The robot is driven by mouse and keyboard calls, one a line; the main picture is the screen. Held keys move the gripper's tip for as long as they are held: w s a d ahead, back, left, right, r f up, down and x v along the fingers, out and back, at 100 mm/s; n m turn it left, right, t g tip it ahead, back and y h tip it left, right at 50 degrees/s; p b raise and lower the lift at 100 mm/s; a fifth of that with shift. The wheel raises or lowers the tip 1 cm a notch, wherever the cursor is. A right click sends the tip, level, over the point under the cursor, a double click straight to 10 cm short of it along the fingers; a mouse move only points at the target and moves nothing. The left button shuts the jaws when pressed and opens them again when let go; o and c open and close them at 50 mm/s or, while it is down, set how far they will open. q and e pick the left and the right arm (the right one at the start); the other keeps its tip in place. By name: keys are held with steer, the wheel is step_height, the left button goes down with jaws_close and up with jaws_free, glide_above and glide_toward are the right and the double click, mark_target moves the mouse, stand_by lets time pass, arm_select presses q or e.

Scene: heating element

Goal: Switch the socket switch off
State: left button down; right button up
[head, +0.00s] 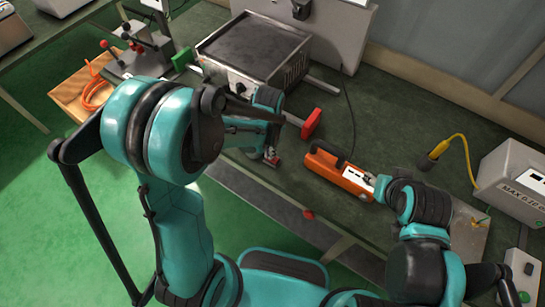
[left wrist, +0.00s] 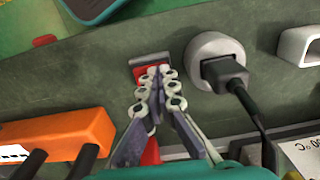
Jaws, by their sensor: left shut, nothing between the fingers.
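The socket switch (left wrist: 138,72) is a small red rocker in a metal frame, seen in the left wrist view. My left gripper (left wrist: 153,73) is shut and empty, with its fingertips over the switch, covering much of it. I cannot tell whether the tips touch it or which way the rocker is tipped. The round grey socket (left wrist: 213,48) is just right of the switch, with a black plug (left wrist: 224,73) in it. In the head view my left gripper (head: 271,158) is at the bench's front edge. My right gripper (head: 380,186) is by the orange device's end; its fingers are unclear.
The orange device (head: 335,170) with a black handle lies on the bench right of my left gripper. A heating plate (head: 253,48) stands behind. Red-handled clamps (head: 312,123) lie between them. A grey box (head: 512,180) and a yellow-cabled tool (head: 435,155) are at the right.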

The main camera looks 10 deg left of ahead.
arm_select(q)
steer(key=shift+r+p, duration=2.6)
steer(key=shift+r, duration=0.95)
steer(key=s+a+r+n+t+b, duration=0.3)
steer(key=s+r+t, duration=0.4)
steer(key=s+r, duration=0.3)
steer(key=shift+s+a+r+n, duration=0.15)
steer(key=shift+a+n, duration=0.35)
steer(key=shift+a, duration=0.35)
